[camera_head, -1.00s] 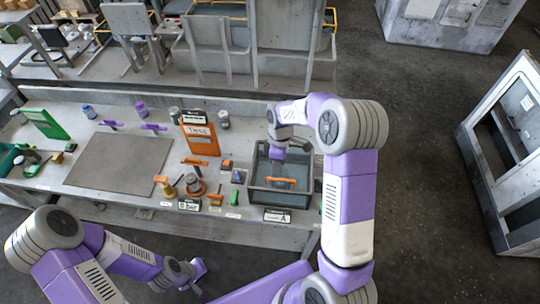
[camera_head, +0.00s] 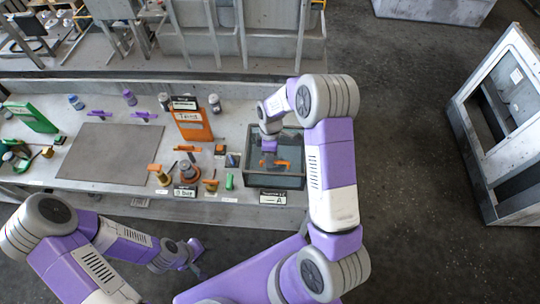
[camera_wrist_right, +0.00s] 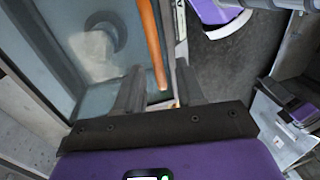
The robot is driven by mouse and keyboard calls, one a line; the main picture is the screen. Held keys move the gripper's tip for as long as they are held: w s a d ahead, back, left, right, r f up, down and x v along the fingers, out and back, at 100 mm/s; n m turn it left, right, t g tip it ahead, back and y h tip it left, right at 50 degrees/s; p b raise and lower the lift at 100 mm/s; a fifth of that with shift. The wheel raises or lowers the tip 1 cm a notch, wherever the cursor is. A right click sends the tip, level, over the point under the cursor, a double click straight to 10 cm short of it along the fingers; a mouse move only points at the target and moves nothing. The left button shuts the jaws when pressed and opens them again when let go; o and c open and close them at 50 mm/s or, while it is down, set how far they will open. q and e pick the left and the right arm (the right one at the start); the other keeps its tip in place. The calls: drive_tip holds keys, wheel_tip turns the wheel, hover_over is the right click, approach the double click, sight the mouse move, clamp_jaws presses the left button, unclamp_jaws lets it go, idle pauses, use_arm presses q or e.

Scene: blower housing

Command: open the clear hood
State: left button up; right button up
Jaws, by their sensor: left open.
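The clear hood (camera_head: 291,147) covers a dark grey box at the right end of the workbench and looks closed. An orange handle bar (camera_head: 283,163) runs along its front part. My right gripper (camera_head: 268,151) is over the hood, just behind the handle. In the right wrist view, the hood (camera_wrist_right: 60,45) fills the upper left, and the orange handle (camera_wrist_right: 152,45) runs down between the two spread fingers of the right gripper (camera_wrist_right: 160,92). I cannot tell whether they touch it. My left gripper (camera_head: 194,257) is open and empty in front of the bench.
An orange sign board (camera_head: 194,125) stands left of the box, with several small parts and labels before it. A grey mat (camera_head: 110,153) lies further left, its surface bare. A label card (camera_head: 273,197) is at the box's front. A grey frame cabinet (camera_head: 510,110) stands far right.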

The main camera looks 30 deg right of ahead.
drive_tip(key=shift+w, duration=0.1)
clamp_jaws()
drive_tip(key=shift+w+r, duration=0.1)
drive_tip(key=shift+r, duration=0.05)
